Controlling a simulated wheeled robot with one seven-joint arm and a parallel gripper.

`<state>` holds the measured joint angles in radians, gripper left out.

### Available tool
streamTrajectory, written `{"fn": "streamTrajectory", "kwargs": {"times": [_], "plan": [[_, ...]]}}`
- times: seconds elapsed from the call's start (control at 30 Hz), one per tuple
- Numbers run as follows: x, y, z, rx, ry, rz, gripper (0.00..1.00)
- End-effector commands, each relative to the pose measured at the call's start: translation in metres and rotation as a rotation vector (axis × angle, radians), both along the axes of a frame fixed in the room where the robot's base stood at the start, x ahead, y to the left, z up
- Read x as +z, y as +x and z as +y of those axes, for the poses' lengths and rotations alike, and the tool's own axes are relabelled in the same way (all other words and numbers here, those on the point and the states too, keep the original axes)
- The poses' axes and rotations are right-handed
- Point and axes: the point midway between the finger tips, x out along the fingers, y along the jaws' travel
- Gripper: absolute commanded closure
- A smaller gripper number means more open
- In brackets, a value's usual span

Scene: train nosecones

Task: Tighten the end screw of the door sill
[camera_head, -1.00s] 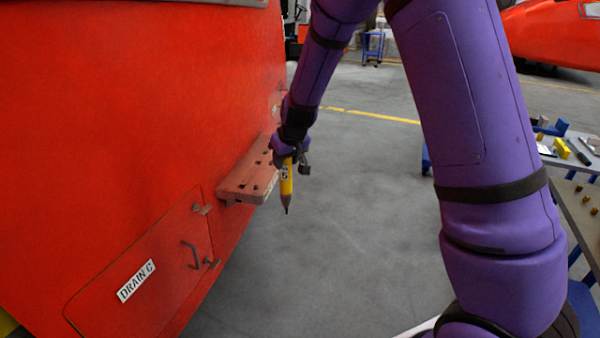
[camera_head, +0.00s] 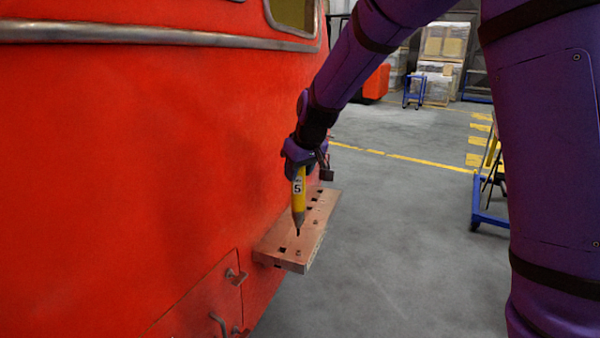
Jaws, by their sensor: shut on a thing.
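The door sill (camera_head: 282,250) is a reddish-brown step plate with several square holes and small screws, jutting from the red nosecone. An end screw (camera_head: 298,252) shows near its front end. My gripper (camera_head: 299,168) is shut on a yellow screwdriver (camera_head: 299,200) marked "5", which points down with a dark tip. The tip (camera_head: 298,233) appears over the front part of the sill, close to the end screw; I cannot tell whether it touches the plate. The gripper's fingers are partly hidden behind the tool and wrist.
The red nosecone wall (camera_head: 130,170) fills the left side, with a hatch and handle (camera_head: 217,322) below the sill. A blue stand (camera_head: 486,215) and wrapped pallets (camera_head: 440,60) stand farther off.

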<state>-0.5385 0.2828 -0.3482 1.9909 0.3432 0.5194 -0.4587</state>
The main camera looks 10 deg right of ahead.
Motion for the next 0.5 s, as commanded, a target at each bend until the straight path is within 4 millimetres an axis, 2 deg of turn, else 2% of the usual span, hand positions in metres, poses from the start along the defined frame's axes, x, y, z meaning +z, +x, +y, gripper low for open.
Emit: {"fn": "streamTrajectory", "kwargs": {"times": [0.27, 0.5], "plan": [[0.001, 0.0, -0.001, -0.002, 0.002, -0.002, 0.87], [-0.012, 0.0, -0.001, -0.003, 0.001, -0.001, 0.87]]}}
